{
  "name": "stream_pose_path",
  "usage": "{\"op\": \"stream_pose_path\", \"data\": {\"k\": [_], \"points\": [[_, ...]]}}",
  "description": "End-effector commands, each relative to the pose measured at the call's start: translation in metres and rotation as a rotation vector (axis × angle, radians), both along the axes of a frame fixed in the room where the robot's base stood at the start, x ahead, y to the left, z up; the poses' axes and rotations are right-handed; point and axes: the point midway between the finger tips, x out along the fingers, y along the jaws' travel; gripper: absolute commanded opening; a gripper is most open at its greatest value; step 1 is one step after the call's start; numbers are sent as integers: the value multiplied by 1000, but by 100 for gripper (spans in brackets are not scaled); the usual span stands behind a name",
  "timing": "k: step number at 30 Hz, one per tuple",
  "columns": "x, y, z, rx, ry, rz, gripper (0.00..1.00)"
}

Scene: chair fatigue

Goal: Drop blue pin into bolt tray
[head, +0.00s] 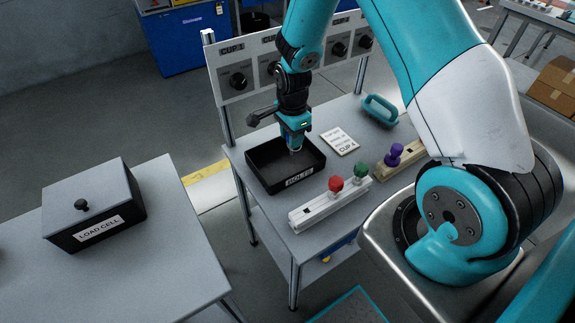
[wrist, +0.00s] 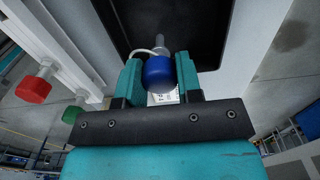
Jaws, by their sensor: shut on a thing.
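The blue pin (wrist: 159,71) has a round blue head and a grey shank, and it sits between my gripper's fingers in the wrist view. My gripper (wrist: 158,80) is shut on it. In the head view my gripper (head: 294,146) points down over the black bolt tray (head: 262,181), which has a white label on its front. The pin's shank points toward the dark tray floor in the wrist view. The pin is mostly hidden by the fingers in the head view.
A white rail (head: 318,209) with a red knob (head: 336,184) and a green knob (head: 361,171) stands in front of the tray. A purple pin (head: 394,154) stands on a beige block to the right. A card (head: 340,141) and a teal handle (head: 380,110) lie behind.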

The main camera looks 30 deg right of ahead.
Motion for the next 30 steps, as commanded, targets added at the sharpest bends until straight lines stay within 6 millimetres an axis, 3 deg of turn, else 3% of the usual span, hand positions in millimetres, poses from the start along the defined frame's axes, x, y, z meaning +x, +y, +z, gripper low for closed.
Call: {"op": "stream_pose_path", "data": {"k": [6, 7, 11, 22, 26, 30], "points": [[0, 0, 0, 0, -1, 1, 12], [0, 0, 0, 0, -1, 1, 35], [0, 0, 0, 0, -1, 1, 63], [1, 0, 7, 0, -3, 1, 63], [1, 0, 27, 0, -5, 1, 63], [1, 0, 62, 0, -8, 0, 63]]}}
